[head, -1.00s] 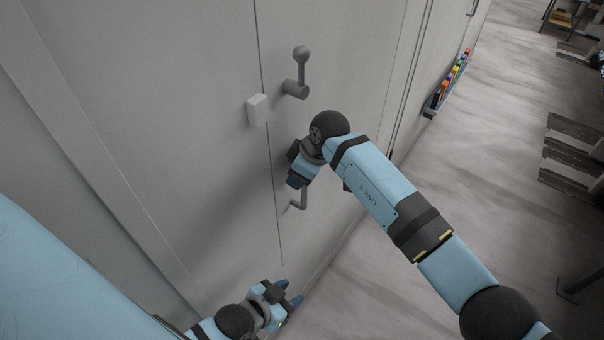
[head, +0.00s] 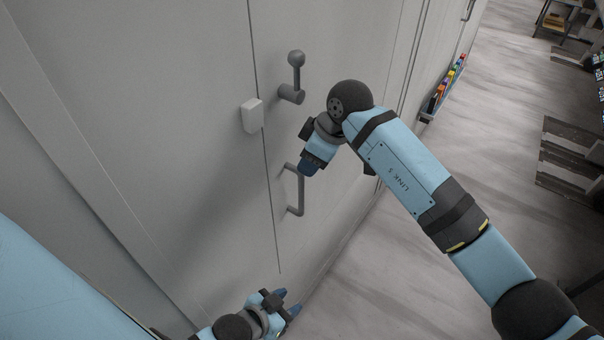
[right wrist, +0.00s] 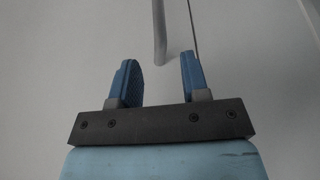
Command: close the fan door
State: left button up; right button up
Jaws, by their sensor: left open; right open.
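The grey door (head: 345,110) stands flush with the panel to its left, with only a thin dark seam between them. A bar handle (head: 300,192) sits on it beside the seam, and a lever with a round knob (head: 296,75) sits above. My right gripper (head: 309,168) is in front of the door near the top of the bar handle, apart from it. In the right wrist view its fingers (right wrist: 158,82) are open and empty, with the handle (right wrist: 159,35) beyond them. My left gripper (head: 287,303) is open and empty, low near the door's bottom.
A small white box (head: 251,116) is fixed on the panel left of the seam. A rack of coloured items (head: 445,85) is on the wall farther right. The grey floor (head: 450,150) to the right is mostly clear, with shelving at the far right.

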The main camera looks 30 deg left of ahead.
jog(key=v, duration=0.5)
jog(key=shift+a, duration=0.1)
dwell(0.3)
